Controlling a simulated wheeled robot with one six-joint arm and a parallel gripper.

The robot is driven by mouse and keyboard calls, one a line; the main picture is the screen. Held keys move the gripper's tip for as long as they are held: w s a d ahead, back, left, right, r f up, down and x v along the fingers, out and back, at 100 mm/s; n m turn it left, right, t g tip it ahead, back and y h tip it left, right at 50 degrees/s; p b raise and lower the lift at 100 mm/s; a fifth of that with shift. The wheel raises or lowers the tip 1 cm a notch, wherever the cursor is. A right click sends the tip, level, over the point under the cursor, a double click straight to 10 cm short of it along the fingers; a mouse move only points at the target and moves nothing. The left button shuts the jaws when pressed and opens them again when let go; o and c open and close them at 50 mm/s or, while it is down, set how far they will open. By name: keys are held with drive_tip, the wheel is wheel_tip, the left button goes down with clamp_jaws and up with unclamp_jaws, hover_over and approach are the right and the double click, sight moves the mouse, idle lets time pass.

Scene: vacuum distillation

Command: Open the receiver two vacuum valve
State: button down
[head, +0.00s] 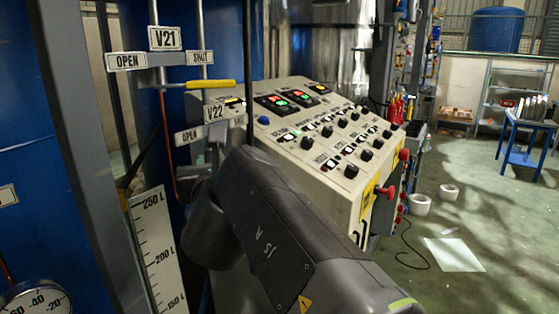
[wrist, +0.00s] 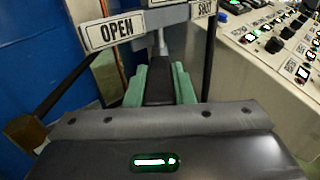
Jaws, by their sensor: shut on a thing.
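The V22 plate (head: 214,112) is on the valve stand, left of the console, with an OPEN sign (head: 188,135) at its left. In the wrist view the OPEN sign (wrist: 109,31) and a SHUT sign (wrist: 203,8) show above my gripper. My gripper (wrist: 160,72) has green fingers and is shut on the V22 valve handle, just below the signs. The handle itself is mostly hidden by the fingers, so its angle is unclear. In the head view my arm hides most of this valve.
Above is the V21 plate (head: 165,38) with a yellow lever (head: 210,84) pointing right, toward its SHUT sign (head: 200,57). A control console (head: 320,110) with knobs stands close on the right. A blue tank (wrist: 38,60) and a graduated level scale (head: 157,250) are at left.

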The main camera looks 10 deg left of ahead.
drive_tip(key=shift+r, duration=0.25)
drive_tip(key=c, duration=1.4)
unclamp_jaws()
drive_tip(key=shift+o, duration=0.8)
drive_tip(key=shift+f, duration=0.15)
drive_tip(key=shift+s+d, duration=0.2)
drive_tip(key=shift+s, duration=0.3)
drive_tip(key=b+v, duration=0.9)
drive_tip(key=v, duration=0.3)
drive_tip(key=shift+s+d, duration=0.2)
drive_tip(key=shift+s, duration=0.1)
